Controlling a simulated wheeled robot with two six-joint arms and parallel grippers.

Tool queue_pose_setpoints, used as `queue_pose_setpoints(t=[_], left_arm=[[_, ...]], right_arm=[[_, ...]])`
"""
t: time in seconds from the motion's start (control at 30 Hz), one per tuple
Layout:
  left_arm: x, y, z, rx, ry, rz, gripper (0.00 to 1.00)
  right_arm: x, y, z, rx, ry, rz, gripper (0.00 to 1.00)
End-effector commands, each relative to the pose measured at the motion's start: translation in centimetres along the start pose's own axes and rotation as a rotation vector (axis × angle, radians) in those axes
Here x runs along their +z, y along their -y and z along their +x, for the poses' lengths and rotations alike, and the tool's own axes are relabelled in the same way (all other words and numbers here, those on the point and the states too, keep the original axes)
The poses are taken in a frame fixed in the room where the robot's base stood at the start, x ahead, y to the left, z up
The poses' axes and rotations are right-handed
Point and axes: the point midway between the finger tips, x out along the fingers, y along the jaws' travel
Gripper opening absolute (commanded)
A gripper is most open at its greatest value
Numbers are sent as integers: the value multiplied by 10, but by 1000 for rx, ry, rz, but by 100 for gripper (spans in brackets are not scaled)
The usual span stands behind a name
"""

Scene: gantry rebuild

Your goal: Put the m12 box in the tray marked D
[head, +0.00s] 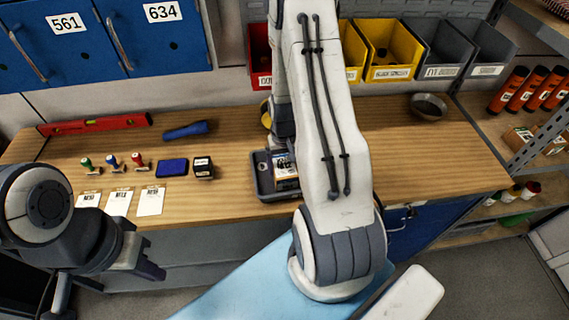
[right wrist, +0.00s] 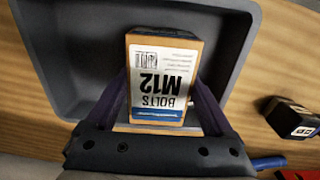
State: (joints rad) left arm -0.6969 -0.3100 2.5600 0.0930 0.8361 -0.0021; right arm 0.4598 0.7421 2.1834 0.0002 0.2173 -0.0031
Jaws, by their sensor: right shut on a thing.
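The m12 box (right wrist: 163,80), orange-brown with a white "BOLTS M12" label, is between the fingers of my right gripper (right wrist: 160,92). The gripper is shut on it. The box is over the inside of a grey tray (right wrist: 58,62); I cannot tell whether it touches the floor. In the head view the box (head: 286,172) shows at the tray (head: 265,187) on the bench, partly behind my right arm. No letter D is readable on the tray. My left gripper (head: 147,256) is open and empty in front of the bench's left part.
Left of the tray are a small black box (head: 203,168), a blue pad (head: 172,168), several stamps (head: 112,162) and white cards (head: 150,200). A red level (head: 95,124) lies behind. A bowl (head: 428,106) stands right; the bench between is clear.

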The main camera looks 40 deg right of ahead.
Motion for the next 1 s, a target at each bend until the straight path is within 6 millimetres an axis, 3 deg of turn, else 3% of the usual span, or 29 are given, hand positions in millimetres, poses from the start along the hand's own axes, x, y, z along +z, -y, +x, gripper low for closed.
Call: queue_pose_setpoints(t=[0.47,0.5,0.77,1.0], left_arm=[[0,0,1,0,0,0,0],[0,0,0,0,0,0,0],[0,0,-1,0,0,0,0],[0,0,5,0,0,0,0]], right_arm=[[-1,0,10,0,-3,0,0],[0,0,10,0,-2,0,99],[0,0,8,0,-2,0,100],[-2,0,-12,0,-8,0,100]])
